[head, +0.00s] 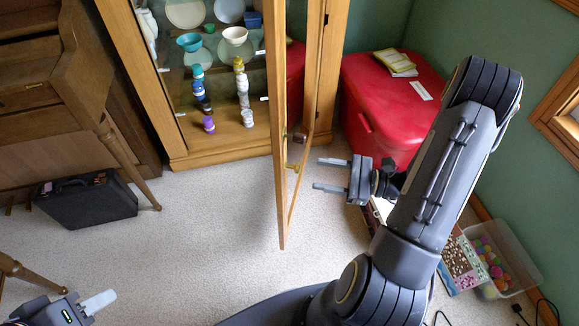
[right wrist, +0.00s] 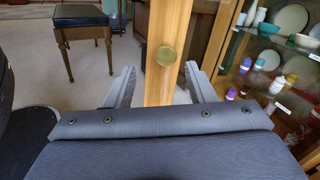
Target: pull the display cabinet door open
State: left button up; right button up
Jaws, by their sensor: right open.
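The display cabinet (head: 190,160) is a wooden case at the top of the head view. Its glass-paned, wood-framed door (head: 275,120) stands swung outward, seen nearly edge-on. My left gripper (head: 98,302) is at the bottom left, partly cut off; one finger shows, away from the door.
Bowls, plates and small bottles stand inside the cabinet. A red chest (head: 385,110) with booklets on top stands to the right. A clear bin (head: 505,260) of colored balls sits at lower right. A black case (head: 85,200) lies at left. Carpet (head: 210,235) before the cabinet is clear.

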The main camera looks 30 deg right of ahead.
aim_at(300, 168)
jog(key=shift+t+h, duration=0.3)
jog(key=shift+t, duration=0.1)
jog(key=b+x, duration=0.1)
jog(key=x, duration=0.6)
jog(key=shift+w+f, duration=0.1)
jog(key=shift+w, duration=0.25)
jog(key=shift+d, duration=0.1)
grip_shut()
